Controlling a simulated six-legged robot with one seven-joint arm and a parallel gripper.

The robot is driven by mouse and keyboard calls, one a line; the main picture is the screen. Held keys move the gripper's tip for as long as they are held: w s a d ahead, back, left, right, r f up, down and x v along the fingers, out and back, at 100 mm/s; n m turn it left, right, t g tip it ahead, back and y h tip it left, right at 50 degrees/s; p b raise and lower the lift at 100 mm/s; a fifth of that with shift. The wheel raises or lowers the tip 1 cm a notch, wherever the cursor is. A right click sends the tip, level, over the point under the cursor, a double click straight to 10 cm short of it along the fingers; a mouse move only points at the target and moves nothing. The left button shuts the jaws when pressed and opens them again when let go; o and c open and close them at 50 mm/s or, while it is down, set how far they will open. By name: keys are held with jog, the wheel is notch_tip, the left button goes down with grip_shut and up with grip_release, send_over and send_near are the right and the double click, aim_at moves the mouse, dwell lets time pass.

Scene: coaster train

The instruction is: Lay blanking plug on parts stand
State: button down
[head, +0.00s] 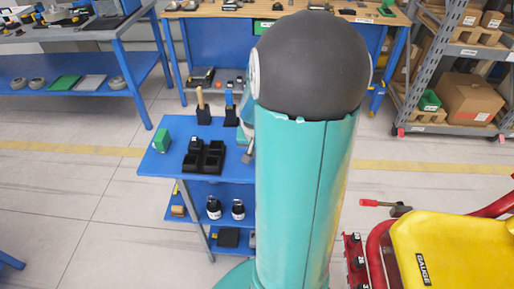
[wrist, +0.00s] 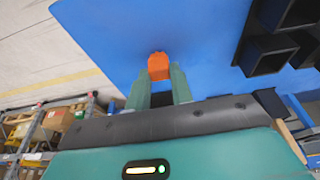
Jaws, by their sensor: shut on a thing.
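An orange piece, taken as the blanking plug (wrist: 158,66), is between the fingertips of my gripper (wrist: 159,82) in the wrist view. The two green fingers are shut on it. Behind it is the flat blue top of the parts stand (wrist: 110,30). I cannot tell whether the plug touches that top. In the head view the blue stand (head: 160,166) is left of my arm, which hides its right side. My gripper is mostly hidden behind my arm there, and the plug cannot be made out.
A black compartment tray (head: 203,157) is on the stand; it also shows in the wrist view (wrist: 262,52). A green block (head: 162,140) and upright tools (head: 203,107) stand around it. Bottles (head: 214,208) are on the shelf below. A yellow seat (head: 450,250) is at the lower right.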

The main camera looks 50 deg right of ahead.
jog(key=c, duration=1.1)
grip_release()
jog(key=shift+c, duration=0.2)
jog(key=v, duration=1.3)
jog(key=shift+a+r, duration=0.2)
jog(key=shift+r, duration=0.1)
jog(key=shift+s, duration=0.2)
